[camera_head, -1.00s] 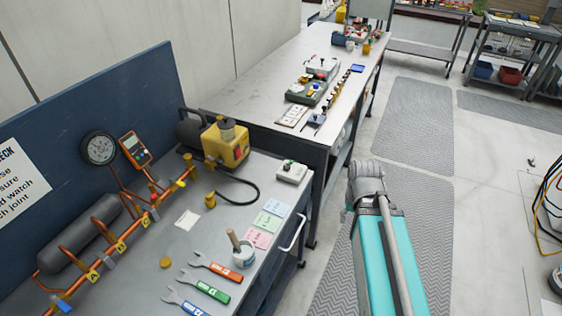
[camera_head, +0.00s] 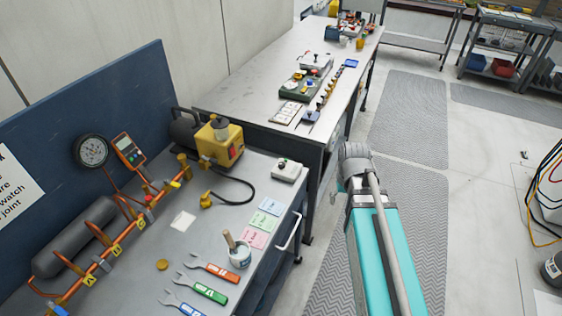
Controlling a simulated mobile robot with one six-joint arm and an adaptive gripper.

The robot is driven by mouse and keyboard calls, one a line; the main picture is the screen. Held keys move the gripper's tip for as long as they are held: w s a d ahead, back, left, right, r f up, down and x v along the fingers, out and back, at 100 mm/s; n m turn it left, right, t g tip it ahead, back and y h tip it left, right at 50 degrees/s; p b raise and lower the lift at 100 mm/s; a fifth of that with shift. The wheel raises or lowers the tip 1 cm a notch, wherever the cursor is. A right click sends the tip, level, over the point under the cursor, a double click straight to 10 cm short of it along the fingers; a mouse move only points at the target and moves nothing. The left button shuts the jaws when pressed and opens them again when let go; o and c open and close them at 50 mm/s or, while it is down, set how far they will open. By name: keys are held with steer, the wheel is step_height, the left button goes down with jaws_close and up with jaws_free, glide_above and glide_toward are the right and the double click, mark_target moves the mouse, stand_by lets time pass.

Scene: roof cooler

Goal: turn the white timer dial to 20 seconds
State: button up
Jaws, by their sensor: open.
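I cannot make out for sure which part is the white timer dial. A small white box (camera_head: 287,172) with a dark knob on top sits at the back right corner of the near bench. Another pale box with a dark knob (camera_head: 316,64) stands on the far bench; both are too small to read any scale. My arm reaches up at the right of the benches, over the floor, with a grey joint at its top. My gripper is not visible.
The near bench (camera_head: 205,260) holds a yellow pump (camera_head: 219,146), a gauge (camera_head: 91,151), copper pipes, several wrenches, coloured cards and a cup (camera_head: 240,256). A green device (camera_head: 298,87) stands on the far bench (camera_head: 262,82). Floor mats (camera_head: 410,120) lie clear on the right.

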steer(key=w+a+r+n+p, duration=0.2)
steer(key=w+a+r+p, duration=0.2)
steer(key=w+a, duration=0.7)
step_height(320, 180, up, 3)
steer(key=n+p, duration=0.2)
steer(key=p, duration=0.1)
glide_above(282, 164)
steer(key=shift+a+r, duration=0.1)
steer(key=shift+r, duration=0.05)
steer(key=shift+b, duration=0.3)
step_height(282, 164, down, 14)
steer(key=b, duration=1.3)
steer(key=shift+r, duration=0.15)
steer(key=shift+c, duration=0.2)
jaws_close()
